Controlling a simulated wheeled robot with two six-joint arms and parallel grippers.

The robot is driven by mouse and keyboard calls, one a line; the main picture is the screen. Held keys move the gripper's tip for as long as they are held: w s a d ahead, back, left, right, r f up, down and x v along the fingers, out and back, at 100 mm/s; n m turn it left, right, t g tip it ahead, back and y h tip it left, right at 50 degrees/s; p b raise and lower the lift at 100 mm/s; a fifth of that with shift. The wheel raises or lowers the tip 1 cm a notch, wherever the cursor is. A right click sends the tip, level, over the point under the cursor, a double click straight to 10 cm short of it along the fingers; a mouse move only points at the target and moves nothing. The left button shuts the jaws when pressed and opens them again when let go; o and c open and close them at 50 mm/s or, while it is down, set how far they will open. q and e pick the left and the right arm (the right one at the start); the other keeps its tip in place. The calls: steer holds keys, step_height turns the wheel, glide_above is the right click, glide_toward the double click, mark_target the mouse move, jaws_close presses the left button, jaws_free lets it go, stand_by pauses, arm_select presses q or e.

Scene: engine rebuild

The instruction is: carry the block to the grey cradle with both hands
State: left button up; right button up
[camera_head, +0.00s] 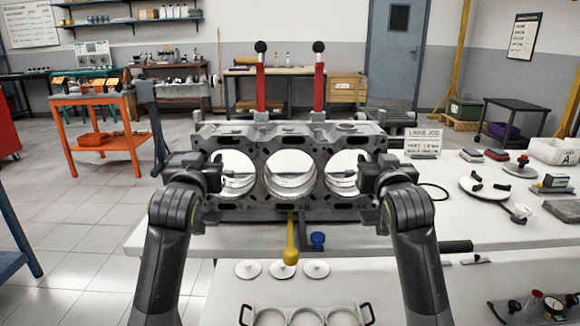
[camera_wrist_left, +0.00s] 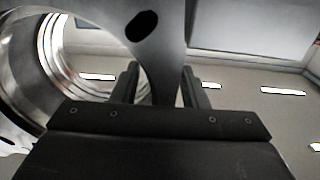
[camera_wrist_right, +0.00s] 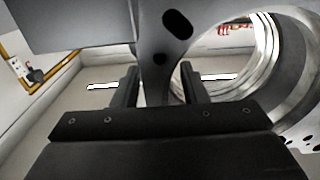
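The grey engine block (camera_head: 290,134), with three large bores, is in the middle of the head view, level between my two arms. My left gripper (camera_head: 205,178) is at its left end and my right gripper (camera_head: 377,180) at its right end. In the left wrist view a wall of the block (camera_wrist_left: 160,60) lies between the fingers (camera_wrist_left: 158,85). The right wrist view likewise shows a block wall (camera_wrist_right: 153,60) between the fingers (camera_wrist_right: 160,87). Both grippers look shut on these walls. I cannot clearly make out the grey cradle, or whether the block touches anything below.
Two red posts (camera_head: 262,88) with black knobs rise behind the block. The white table (camera_head: 460,225) carries a sign (camera_head: 423,142), a white bin (camera_head: 556,150) and small parts on the right. In front are a yellow tool (camera_head: 291,240), a blue piece (camera_head: 317,240), white discs (camera_head: 284,269) and a ring tray (camera_head: 307,312).

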arm_select(q)
jaws_close()
arm_select(e)
jaws_close()
arm_select(q)
steer(key=shift+a, duration=0.1)
arm_select(e)
steer(key=shift+d, duration=0.1)
stand_by(0.9)
arm_select(q)
steer(key=shift+r, duration=0.2)
arm_select(e)
steer(key=shift+r, duration=0.2)
